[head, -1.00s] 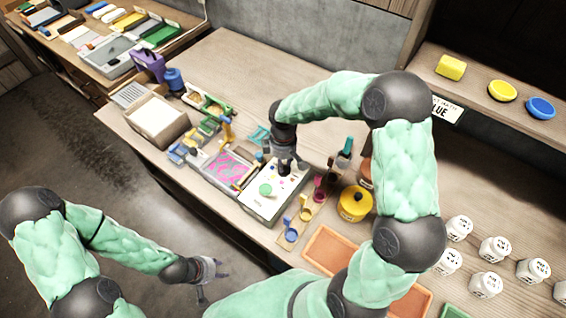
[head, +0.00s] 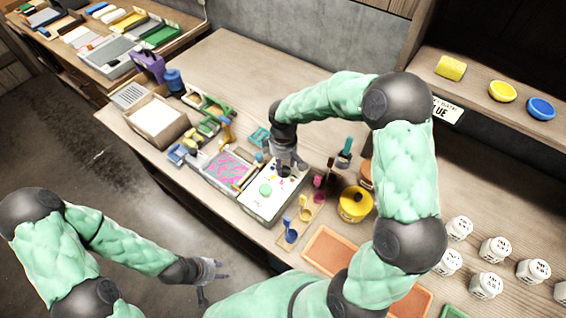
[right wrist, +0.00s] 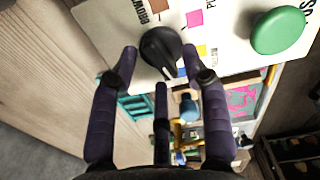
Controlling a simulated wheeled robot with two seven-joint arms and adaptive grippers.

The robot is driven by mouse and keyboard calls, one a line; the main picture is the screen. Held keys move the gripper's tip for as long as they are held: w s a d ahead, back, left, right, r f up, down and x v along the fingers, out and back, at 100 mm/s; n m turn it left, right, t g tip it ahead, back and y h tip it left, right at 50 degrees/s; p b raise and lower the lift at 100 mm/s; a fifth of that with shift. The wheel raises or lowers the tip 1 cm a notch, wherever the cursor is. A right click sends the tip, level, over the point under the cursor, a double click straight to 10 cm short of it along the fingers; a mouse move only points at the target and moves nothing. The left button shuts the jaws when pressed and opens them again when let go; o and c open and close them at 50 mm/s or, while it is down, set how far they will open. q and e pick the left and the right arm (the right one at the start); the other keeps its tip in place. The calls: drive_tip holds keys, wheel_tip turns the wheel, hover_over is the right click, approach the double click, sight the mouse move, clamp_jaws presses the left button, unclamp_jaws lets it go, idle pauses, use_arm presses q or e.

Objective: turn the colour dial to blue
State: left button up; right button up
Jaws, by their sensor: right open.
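The colour dial is a black round knob (right wrist: 160,46) on a white panel (right wrist: 228,28) with coloured squares around it, among them brown, pink and yellow. A light mark shows on the knob, but I cannot tell which colour it points at. The panel tops a grey box (head: 262,207) on the bench. My right gripper (right wrist: 158,62) is open, with one fingertip on each side of the knob; contact cannot be told. In the head view my right gripper (head: 290,168) hides most of the dial. My left gripper (head: 217,272) hangs over the floor, away from the bench; its jaw state is unclear.
A green button (right wrist: 277,30) sits on the same panel. A tray with pink shapes (head: 226,170) stands to its left.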

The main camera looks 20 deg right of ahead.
wheel_tip(320, 180, up, 12)
idle(0.5)
idle(0.4)
